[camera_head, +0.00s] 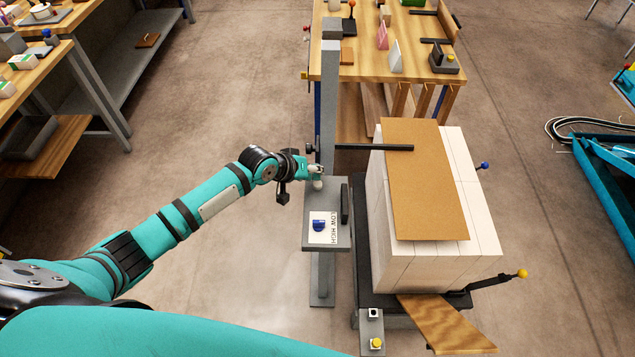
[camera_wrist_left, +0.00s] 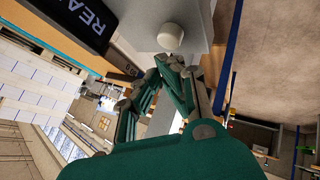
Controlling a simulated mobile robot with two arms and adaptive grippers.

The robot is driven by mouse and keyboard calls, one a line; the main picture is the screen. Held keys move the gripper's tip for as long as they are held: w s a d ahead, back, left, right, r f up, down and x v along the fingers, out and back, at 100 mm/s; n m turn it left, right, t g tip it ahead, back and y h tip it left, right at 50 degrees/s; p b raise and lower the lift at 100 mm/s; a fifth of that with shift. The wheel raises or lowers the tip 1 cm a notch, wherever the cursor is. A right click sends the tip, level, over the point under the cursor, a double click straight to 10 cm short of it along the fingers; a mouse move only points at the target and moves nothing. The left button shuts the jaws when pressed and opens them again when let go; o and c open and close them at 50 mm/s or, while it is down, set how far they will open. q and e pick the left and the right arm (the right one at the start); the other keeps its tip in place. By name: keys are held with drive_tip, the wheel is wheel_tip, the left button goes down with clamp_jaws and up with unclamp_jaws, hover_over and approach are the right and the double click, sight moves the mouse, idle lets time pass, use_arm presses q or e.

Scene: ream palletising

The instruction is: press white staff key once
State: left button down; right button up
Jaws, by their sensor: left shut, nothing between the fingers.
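The white key (camera_head: 318,184) is a small rounded knob on the upper left part of the grey console. In the wrist view the white key (camera_wrist_left: 171,37) stands out from a grey face, just beyond my fingertips. My left gripper (camera_head: 315,173) is at the key, its teal arm reaching in from the left. In the wrist view the left gripper (camera_wrist_left: 178,66) has its fingers drawn together, with nothing between them. A small gap seems to show between fingertips and key, but contact is hard to judge. My right gripper is not in view.
The grey console (camera_head: 312,244) has a blue knob (camera_head: 319,226) and LOW HIGH lettering. A grey post (camera_head: 327,110) rises behind it. Right of it stands a white ream stack (camera_head: 480,205) under a brown board (camera_head: 425,185). Floor at left is clear.

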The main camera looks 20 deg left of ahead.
sight(316, 182)
use_arm(q)
drive_tip(key=shift+f, duration=0.1)
drive_tip(key=shift+f, duration=0.3)
drive_tip(key=shift+f+b, duration=0.4)
drive_tip(key=shift+f, duration=0.2)
idle(0.7)
idle(0.3)
drive_tip(key=shift+r+p, duration=1)
drive_tip(key=shift+p, duration=0.05)
wheel_tip(316, 182, up, 5)
drive_tip(key=p, duration=0.5)
